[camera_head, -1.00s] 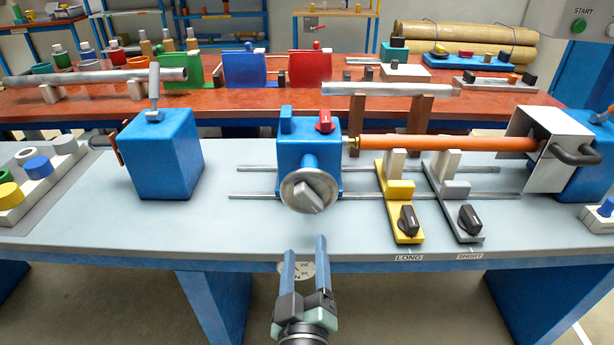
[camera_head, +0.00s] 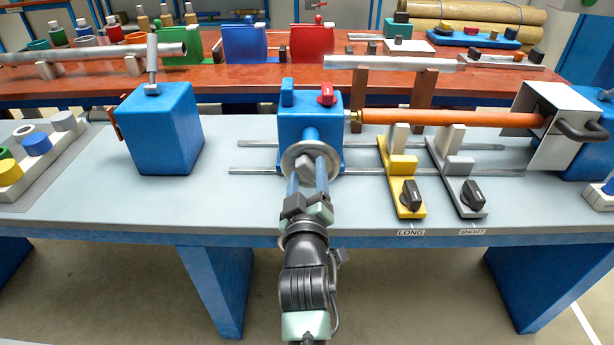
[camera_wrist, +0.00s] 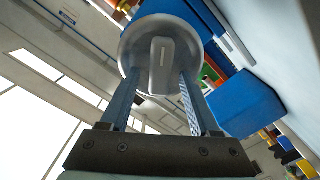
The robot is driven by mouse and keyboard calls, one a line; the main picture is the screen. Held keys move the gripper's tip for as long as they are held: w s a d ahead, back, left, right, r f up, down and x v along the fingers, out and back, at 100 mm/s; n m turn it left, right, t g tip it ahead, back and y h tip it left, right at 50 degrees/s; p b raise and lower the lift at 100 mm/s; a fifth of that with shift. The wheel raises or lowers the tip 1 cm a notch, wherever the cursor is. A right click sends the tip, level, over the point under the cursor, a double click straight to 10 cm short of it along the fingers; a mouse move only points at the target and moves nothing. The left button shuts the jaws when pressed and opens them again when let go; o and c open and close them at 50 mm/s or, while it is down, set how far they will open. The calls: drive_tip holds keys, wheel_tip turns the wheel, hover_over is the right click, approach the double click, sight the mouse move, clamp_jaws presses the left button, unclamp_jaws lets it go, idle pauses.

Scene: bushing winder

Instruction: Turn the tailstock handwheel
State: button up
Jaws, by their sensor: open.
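The tailstock handwheel (camera_head: 308,155) is a grey disc with a raised grip bar across its face. It sits on the front of the blue tailstock (camera_head: 322,128), which has a blue knob and a red knob on top. My gripper (camera_head: 308,172) is in front of the handwheel, with its two blue fingers pointing at it. In the wrist view the handwheel (camera_wrist: 140,40) fills the upper middle, and its grip bar (camera_wrist: 161,66) lies between the open fingers of my gripper (camera_wrist: 155,85). Contact with the bar cannot be told.
Rails (camera_head: 430,172) run under the tailstock. A yellow stop (camera_head: 408,190) and a grey stop (camera_head: 465,190) stand to its right, below an orange rod (camera_head: 450,118). A blue block (camera_head: 160,130) stands left. The bench between is clear.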

drive_tip(key=shift+w, duration=0.1)
drive_tip(key=shift+c, duration=0.3)
clamp_jaws()
drive_tip(key=m, duration=0.4)
drive_tip(key=shift+d+r, duration=0.1)
drive_tip(key=shift+d, duration=0.05)
drive_tip(key=shift+o, duration=0.3)
unclamp_jaws()
